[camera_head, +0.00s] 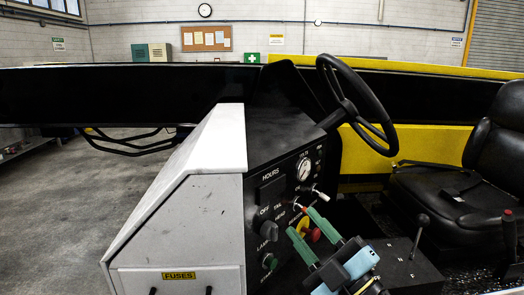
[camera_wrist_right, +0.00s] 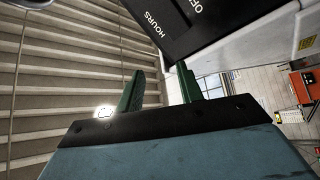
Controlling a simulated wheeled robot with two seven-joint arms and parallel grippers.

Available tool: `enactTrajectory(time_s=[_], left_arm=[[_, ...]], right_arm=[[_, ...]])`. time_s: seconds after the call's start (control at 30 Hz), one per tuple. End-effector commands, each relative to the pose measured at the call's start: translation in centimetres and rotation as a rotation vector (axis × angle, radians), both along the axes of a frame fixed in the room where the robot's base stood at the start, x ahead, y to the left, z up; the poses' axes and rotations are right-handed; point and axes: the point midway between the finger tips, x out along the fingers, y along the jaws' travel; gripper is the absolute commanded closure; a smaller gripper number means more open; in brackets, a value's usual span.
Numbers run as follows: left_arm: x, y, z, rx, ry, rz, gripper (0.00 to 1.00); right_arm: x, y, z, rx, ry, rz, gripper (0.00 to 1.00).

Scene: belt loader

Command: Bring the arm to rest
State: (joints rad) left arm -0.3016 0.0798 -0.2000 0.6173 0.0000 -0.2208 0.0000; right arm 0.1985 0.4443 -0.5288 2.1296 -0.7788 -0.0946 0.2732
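My right gripper (camera_head: 301,221) is in front of the console's control panel (camera_head: 284,170), at the lower middle of the head view. Its two green fingers stand apart with nothing between them. The right wrist view also shows the fingers (camera_wrist_right: 161,80) spread and empty, with the panel's HOURS display (camera_wrist_right: 175,22) beyond them. In the head view the fingers overlap the area by a red knob with a yellow surround (camera_head: 315,235); I cannot tell whether they touch it. My left gripper is not in view.
A steering wheel (camera_head: 358,95) and a black seat (camera_head: 490,150) are at the right. A black lever (camera_head: 421,222) stands right of my gripper. The white console housing (camera_head: 185,225) is to its left. Open grey floor (camera_head: 60,220) lies at the far left.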

Motion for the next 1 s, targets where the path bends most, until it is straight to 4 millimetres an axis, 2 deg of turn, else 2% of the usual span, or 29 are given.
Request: enactTrajectory(time_s=[0.1,0.17,0.2,0.27,0.4,0.5,0.6,0.7,0.87,1.0], left_arm=[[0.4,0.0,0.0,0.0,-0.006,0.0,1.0],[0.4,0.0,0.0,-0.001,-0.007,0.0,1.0],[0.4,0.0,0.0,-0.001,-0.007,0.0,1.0],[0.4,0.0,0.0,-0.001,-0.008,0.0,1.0],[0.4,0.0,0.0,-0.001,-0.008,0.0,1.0],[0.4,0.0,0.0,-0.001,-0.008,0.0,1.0],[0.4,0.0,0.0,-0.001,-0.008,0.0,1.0],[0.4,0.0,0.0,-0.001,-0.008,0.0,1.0],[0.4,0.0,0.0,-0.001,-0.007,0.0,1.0],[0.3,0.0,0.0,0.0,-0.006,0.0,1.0]], right_arm=[[0.5,-4.3,-4.0,0.165,0.261,-0.201,0.63],[0.3,-6.4,-6.7,0.226,0.402,-0.299,0.63],[-0.2,-7.8,-8.7,0.263,0.5,-0.361,0.63],[-1.4,-9.5,-11.9,0.307,0.654,-0.448,0.63],[-6.3,-12.5,-19.3,0.365,1.021,-0.62,0.63],[-10.5,-13.6,-23.3,0.376,1.246,-0.699,0.63],[-14.5,-14.0,-26.0,0.372,1.433,-0.752,0.63],[-18.4,-14.1,-27.9,0.36,1.599,-0.787,0.63],[-24.4,-14.0,-29.7,0.329,1.84,-0.819,0.63],[-23.6,-13.8,-33.2,0.316,1.859,-0.824,0.63]])
